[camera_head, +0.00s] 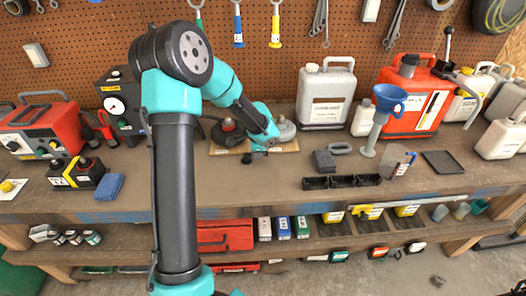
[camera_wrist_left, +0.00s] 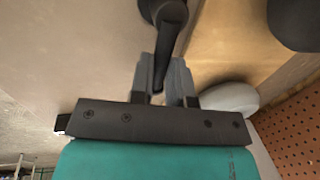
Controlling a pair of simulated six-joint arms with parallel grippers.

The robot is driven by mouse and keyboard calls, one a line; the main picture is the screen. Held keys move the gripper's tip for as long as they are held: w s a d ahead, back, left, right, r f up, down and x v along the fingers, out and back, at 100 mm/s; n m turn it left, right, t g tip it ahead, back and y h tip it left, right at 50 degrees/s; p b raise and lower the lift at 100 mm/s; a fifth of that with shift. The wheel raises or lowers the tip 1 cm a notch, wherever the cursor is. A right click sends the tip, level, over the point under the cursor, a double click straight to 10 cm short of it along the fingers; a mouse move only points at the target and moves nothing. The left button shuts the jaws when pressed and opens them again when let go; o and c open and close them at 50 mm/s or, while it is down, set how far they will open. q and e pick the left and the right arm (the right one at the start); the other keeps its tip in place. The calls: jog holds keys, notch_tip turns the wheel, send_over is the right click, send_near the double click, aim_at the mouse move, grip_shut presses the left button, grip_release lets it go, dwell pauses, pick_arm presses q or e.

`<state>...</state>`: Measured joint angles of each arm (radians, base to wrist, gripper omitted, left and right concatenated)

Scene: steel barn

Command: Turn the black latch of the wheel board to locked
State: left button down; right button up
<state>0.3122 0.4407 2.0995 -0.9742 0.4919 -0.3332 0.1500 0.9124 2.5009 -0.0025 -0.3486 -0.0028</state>
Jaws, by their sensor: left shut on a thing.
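The wheel board (camera_head: 222,151) is a light wooden board on the bench, partly hidden behind my left arm; its bare wood also shows in the left wrist view (camera_wrist_left: 228,45). A dark round part with a red top (camera_head: 228,127) and a grey round part (camera_head: 284,128) stand on it. The black latch (camera_wrist_left: 170,22) has a round hub and a lever that runs down between my left fingers. My left gripper (camera_wrist_left: 166,80) is shut on that lever, one finger on each side. In the head view the left gripper (camera_head: 262,150) is at the board's front edge. My right gripper is in neither view.
A white jug (camera_head: 326,97) stands behind and right of the board. A blue funnel (camera_head: 388,100), a black tray of bins (camera_head: 342,182) and a grey block (camera_head: 324,160) are further right. A black gauge box (camera_head: 122,108) stands left. The bench front near the board is clear.

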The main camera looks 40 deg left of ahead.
pick_arm(q)
jog(key=c, duration=1.1)
grip_release()
notch_tip(320, 180, up, 17)
jog(key=s+d, duration=0.2)
jog(key=shift+s+d, duration=0.15)
jog(key=shift+s, duration=0.15)
